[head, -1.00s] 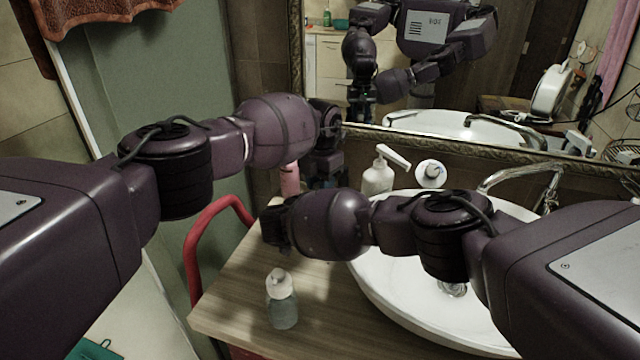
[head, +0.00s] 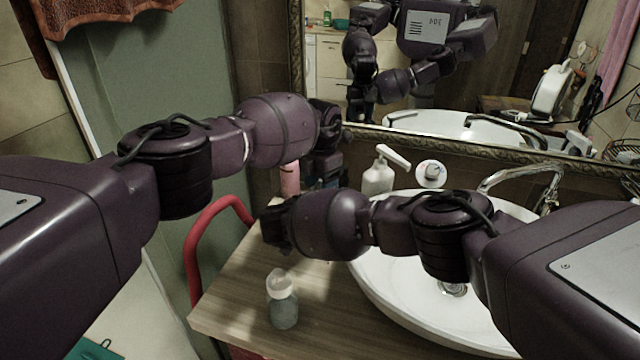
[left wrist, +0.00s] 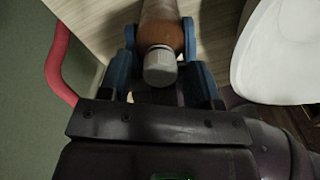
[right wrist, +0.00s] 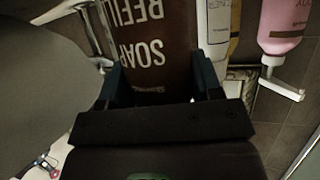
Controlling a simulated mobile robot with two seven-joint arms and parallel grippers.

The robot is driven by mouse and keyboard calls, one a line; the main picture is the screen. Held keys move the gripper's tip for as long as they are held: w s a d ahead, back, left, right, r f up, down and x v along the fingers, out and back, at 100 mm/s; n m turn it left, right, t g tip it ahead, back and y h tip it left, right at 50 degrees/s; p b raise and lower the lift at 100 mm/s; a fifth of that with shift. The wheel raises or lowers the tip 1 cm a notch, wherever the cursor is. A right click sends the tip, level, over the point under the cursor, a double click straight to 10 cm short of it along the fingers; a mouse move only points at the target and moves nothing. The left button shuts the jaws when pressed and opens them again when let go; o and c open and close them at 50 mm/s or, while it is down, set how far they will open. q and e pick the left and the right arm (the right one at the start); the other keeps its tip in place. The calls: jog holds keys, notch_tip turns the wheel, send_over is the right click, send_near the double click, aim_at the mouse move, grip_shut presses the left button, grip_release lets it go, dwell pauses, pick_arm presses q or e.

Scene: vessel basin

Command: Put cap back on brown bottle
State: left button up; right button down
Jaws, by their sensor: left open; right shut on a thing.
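The brown bottle (right wrist: 150,40) carries white SOAP REFILL lettering in the right wrist view. My right gripper (right wrist: 155,70) is shut on its body. In the left wrist view the brown bottle (left wrist: 162,22) shows with a pale grey cap (left wrist: 160,68) at its neck end. I cannot tell whether the cap is fully screwed down. My left gripper (left wrist: 159,40) is open, with a blue finger on each side of the cap and neck, apart from them. In the head view the left gripper (head: 325,172) is partly visible, and the bottle is hidden behind my arms.
A small clear bottle with a white top (head: 282,300) stands at the counter's (head: 235,305) front. The white basin (head: 385,305) is on the right, with a tap (head: 520,178) behind. A white pump bottle (head: 377,178) and pink bottle (head: 290,180) stand near the mirror.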

pick_arm(q)
jog(key=shift+r, duration=2.25)
jog(key=o, duration=0.6)
jog(key=shift+c, duration=0.2)
notch_tip(320, 180, up, 12)
jog(key=shift+w, duration=0.1)
pick_arm(e)
jog(key=shift+c, duration=1)
grip_release()
pick_arm(q)
jog(key=shift+r+p, duration=0.35)
jog(key=shift+r, duration=0.2)
pick_arm(e)
jog(key=v, duration=1)
jog(key=shift+s+a, duration=0.2)
jog(key=shift+s, duration=0.15)
